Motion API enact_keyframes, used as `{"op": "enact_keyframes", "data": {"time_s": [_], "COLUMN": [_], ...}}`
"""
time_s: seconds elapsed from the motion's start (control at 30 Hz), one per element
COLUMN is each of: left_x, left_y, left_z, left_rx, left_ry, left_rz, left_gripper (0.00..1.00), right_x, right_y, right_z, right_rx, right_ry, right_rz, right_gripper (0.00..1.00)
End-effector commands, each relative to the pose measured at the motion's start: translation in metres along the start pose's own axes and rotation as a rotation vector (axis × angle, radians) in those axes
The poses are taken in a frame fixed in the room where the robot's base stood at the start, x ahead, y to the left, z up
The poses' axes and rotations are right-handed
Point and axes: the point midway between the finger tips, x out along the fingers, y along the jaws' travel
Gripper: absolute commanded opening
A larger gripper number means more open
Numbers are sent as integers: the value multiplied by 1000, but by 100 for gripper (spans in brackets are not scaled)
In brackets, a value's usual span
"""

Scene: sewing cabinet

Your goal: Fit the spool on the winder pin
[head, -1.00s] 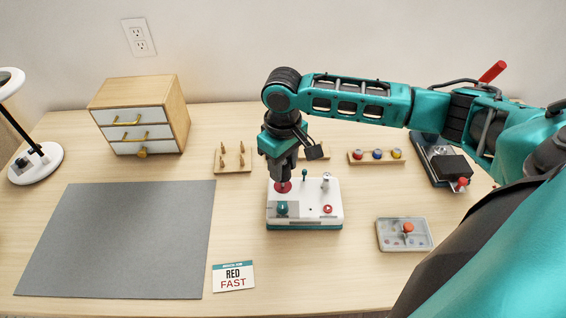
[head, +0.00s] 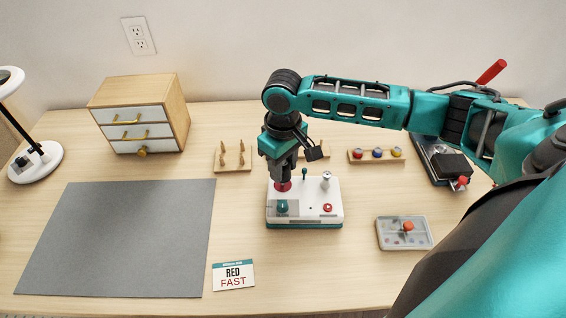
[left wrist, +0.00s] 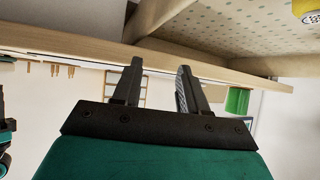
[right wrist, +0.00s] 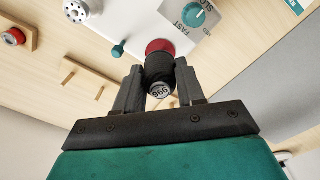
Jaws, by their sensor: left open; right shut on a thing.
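My right gripper (head: 283,178) points down over the left part of the white winder (head: 303,211) with the teal base. In the right wrist view it (right wrist: 160,82) is shut on a dark spool (right wrist: 158,70) with a numbered pale end. A red round part (right wrist: 160,46) shows at the spool's far end, close to the winder top; I cannot tell whether it touches. The winder pin is not visible. A teal speed knob (head: 282,207) sits just in front. My left gripper (left wrist: 157,70) is open and empty, out of the head view.
A teal lever (head: 305,173), a pale post (head: 326,179) and a red button (head: 327,208) stand on the winder. Behind are a peg board (head: 233,167) and a spool rack (head: 376,160). A clear box (head: 405,241) lies right. A card (head: 233,275) reads RED FAST.

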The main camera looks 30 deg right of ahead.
Motion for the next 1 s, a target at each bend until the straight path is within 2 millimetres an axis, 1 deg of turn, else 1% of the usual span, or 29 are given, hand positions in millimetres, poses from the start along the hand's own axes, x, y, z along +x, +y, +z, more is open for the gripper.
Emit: {"op": "enact_keyframes", "data": {"time_s": [0.53,1.0], "left_x": [1,1], "left_y": [0,0], "left_z": [-1,-3], "left_rx": [0,1], "left_ry": [3,6], "left_rz": [0,0], "left_gripper": [43,43], "right_x": [1,8], "right_y": [0,0], "right_z": [0,0], "right_rx": [0,1], "right_ry": [0,0], "right_rz": [0,-1], "right_gripper": [10,10]}}
